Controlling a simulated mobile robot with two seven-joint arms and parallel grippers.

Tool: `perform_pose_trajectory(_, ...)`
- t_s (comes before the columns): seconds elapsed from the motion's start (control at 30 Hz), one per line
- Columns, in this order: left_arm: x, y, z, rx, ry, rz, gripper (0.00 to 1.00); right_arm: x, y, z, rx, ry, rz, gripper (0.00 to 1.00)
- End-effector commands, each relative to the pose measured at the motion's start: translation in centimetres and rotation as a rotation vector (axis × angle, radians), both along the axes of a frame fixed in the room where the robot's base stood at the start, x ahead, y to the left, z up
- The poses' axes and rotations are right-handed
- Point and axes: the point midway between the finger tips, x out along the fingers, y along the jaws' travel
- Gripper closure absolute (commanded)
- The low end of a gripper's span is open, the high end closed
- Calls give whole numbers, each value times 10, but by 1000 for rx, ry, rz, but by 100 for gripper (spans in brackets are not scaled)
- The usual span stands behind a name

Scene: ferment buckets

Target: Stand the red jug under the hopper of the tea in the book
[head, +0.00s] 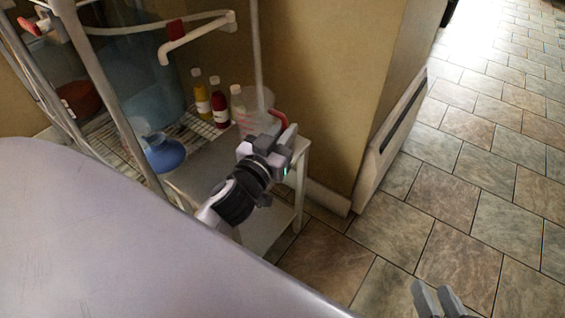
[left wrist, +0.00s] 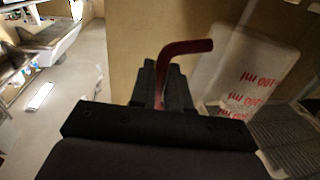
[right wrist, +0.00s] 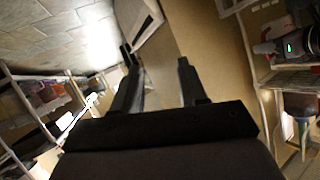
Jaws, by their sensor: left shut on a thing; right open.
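The jug with the red handle (left wrist: 185,48) has a pale, translucent body (left wrist: 245,75) with red lettering. My left gripper (left wrist: 160,88) is shut on the handle. In the head view this gripper (head: 272,143) holds the jug (head: 256,104) at the right end of a grey shelf unit; whether the jug touches the shelf is unclear. My right gripper (right wrist: 157,75) is open and empty; its fingertips (head: 438,298) show low at the right in the head view. A large blue translucent vessel (head: 150,75) stands at the left. I cannot make out a book or identify the hopper.
A yellow bottle (head: 202,100) and a red bottle (head: 220,108) stand behind the grey shelf (head: 205,165). A blue flared piece (head: 164,155) is at its left. A white pipe (head: 195,38) crosses above. A wall corner (head: 340,100) is right of the jug; tiled floor (head: 480,180) beyond is clear.

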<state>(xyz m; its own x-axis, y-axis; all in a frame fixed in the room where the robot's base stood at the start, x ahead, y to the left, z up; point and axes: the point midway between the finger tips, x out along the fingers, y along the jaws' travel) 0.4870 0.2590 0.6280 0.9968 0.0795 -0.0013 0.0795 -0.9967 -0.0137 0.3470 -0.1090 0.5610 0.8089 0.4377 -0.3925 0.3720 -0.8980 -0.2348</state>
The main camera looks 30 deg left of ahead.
Motion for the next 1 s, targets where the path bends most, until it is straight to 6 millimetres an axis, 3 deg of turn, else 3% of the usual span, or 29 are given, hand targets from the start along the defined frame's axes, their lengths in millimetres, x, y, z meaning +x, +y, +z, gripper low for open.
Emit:
perform_pose_trajectory(0.03, 0, 0, -13, 0, 1, 1, 100, 2, 4, -5, 24, -1, 7, 57)
perform_pose_trajectory(0.27, 0, 0, -25, 0, -1, 1, 100, 3, 11, -3, 72, 3, 23, 57)
perform_pose_trajectory(0.4, 0, 0, -43, 0, 1, 0, 100, 4, 18, -6, 112, 2, 37, 57)
perform_pose_trajectory(0.57, 0, 0, -64, -1, 1, 0, 100, 3, 10, -9, 72, -50, 27, 57)
perform_pose_trajectory(0.97, 0, 0, -68, 0, 0, 0, 100, 3, 7, -7, 55, -71, 22, 57)
perform_pose_trajectory(1.0, 0, 0, -69, -1, 0, 0, 80, 3, 7, -6, 51, -76, 21, 57)
